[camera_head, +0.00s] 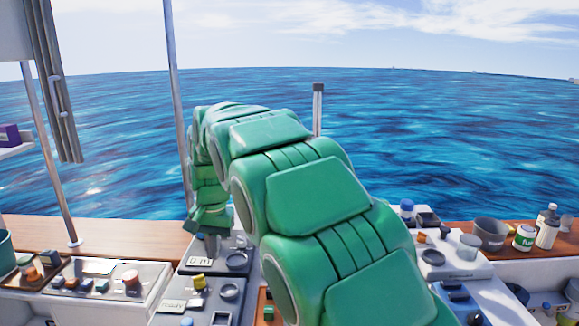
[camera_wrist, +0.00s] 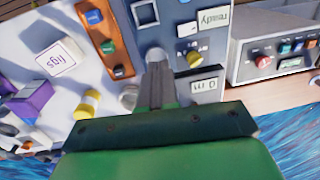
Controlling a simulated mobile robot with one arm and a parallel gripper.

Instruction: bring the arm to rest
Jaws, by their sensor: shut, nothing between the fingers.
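My green arm (camera_head: 310,195) arches up across the middle of the head view and bends down on the left. My gripper (camera_head: 211,245) points down above the grey control panels there, its tips partly hard to make out. In the wrist view my gripper (camera_wrist: 157,68) shows its two fingers together, with nothing between them. The fingertips are by a round pale knob (camera_wrist: 155,54) on a grey panel; I cannot tell whether they touch it.
A yellow knob (camera_wrist: 193,59) and a small display (camera_wrist: 204,86) are close to the fingers. A wooden tray (camera_wrist: 123,58) with small coloured parts lies beside them. Cups and bottles (camera_head: 547,227) stand at the right. A thin post (camera_head: 177,100) rises behind the arm. Open air lies above the panels.

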